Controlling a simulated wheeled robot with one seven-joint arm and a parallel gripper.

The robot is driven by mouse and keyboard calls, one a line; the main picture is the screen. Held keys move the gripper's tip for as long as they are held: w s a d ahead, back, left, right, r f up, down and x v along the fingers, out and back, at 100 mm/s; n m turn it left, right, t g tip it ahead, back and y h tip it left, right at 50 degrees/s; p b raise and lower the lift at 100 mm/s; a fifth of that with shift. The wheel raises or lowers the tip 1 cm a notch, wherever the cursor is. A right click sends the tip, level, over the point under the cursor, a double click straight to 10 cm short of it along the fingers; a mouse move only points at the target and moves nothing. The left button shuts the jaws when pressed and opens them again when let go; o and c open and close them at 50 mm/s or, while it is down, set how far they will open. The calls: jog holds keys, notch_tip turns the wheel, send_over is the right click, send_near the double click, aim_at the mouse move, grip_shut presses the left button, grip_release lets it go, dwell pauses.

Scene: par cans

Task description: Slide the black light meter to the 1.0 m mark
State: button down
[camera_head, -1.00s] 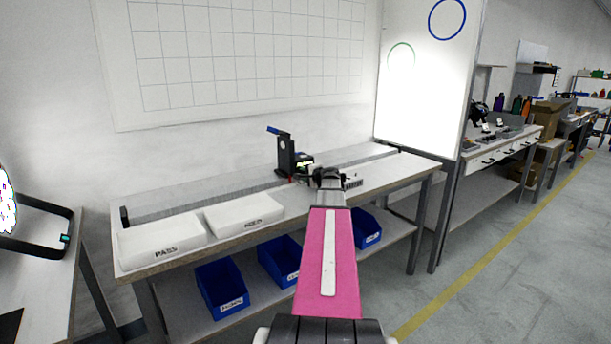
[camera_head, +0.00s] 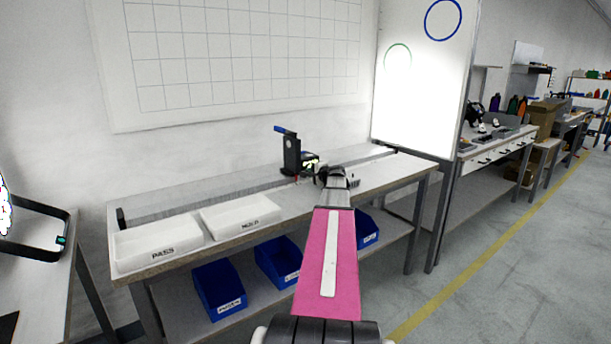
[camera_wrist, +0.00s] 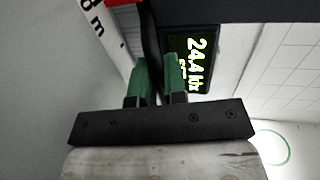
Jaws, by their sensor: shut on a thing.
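The black light meter (camera_head: 292,156) stands upright on the long rail (camera_head: 225,194) along the bench, right of the rail's middle. A blue lever sticks out at its top, and a small lit display shows near my gripper. My gripper (camera_head: 323,172) is at its right front side. In the wrist view the green fingers (camera_wrist: 160,78) are closed around a narrow black part of the meter. The lit display (camera_wrist: 190,62) reads about 24.4, turned sideways. A white scale strip (camera_wrist: 100,25) shows "8" and "m". The 1.0 m mark cannot be read in either view.
White trays labelled PASS (camera_head: 158,245) and HOLD (camera_head: 240,216) sit at the bench's front left. Blue bins (camera_head: 218,288) stand on the shelf below. A bright white panel (camera_head: 412,105) stands behind the bench's right end. The rail right of the meter looks clear.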

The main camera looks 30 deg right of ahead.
jog(key=c, duration=1.2)
grip_release()
